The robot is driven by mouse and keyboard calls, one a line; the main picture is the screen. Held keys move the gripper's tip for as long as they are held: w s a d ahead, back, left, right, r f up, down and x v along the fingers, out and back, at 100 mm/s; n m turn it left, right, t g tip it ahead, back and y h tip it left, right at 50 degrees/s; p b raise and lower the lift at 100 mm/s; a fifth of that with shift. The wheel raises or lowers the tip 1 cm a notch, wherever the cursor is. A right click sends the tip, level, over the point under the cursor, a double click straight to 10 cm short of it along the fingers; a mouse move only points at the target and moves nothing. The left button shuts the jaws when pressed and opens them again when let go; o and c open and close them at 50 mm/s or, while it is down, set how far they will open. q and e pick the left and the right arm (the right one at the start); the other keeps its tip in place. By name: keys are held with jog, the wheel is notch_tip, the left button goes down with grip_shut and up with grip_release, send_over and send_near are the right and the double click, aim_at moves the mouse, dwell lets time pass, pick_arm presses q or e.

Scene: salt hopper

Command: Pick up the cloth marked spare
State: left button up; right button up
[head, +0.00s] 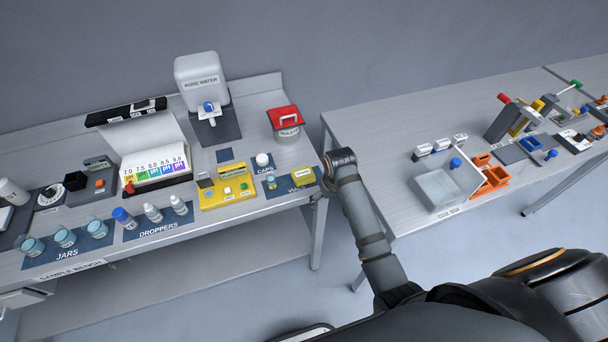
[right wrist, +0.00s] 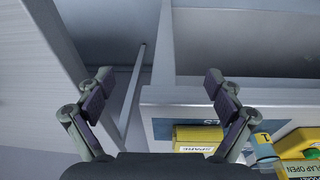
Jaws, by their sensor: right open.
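The cloth marked spare (right wrist: 197,135) is a small yellow folded piece with a white label. In the right wrist view it lies low and right of centre, on a dark blue mat near the bench edge. In the head view the small yellow piece (head: 302,174) lies at the right end of the sample bench, on the vials mat. My right gripper (right wrist: 158,78) is open and empty, its fingers spread wide. In the right wrist view the cloth lies below the fingertips, near the right finger, and apart from the gap between the tips. My left gripper is not in view.
A yellow device (head: 228,188), a small vial (head: 271,183), a white cap jar (head: 262,160) and a red-lidded waste bin (head: 287,122) stand near the cloth. A gap separates the sample bench from the right table (head: 390,125), which holds a clear cool box (head: 445,185).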

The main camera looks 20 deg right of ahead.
notch_tip(320, 180, up, 14)
jog(key=g, duration=0.2)
send_over(303, 173)
notch_tip(303, 173, down, 3)
jog(key=b, duration=0.2)
jog(key=shift+a+r+n+b, duration=0.15)
jog(key=shift+n+b, duration=0.15)
jog(key=shift+b, duration=0.05)
jog(key=shift+f, duration=0.35)
jog(key=shift+f+p, duration=0.3)
jog(key=shift+f, duration=0.6)
notch_tip(303, 173, down, 5)
jog(key=shift+w+r+p, duration=0.1)
jog(key=shift+p, duration=0.8)
jog(key=shift+f, duration=0.25)
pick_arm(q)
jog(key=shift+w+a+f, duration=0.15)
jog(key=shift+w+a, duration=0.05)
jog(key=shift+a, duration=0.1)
pick_arm(e)
jog(key=c, duration=0.9)
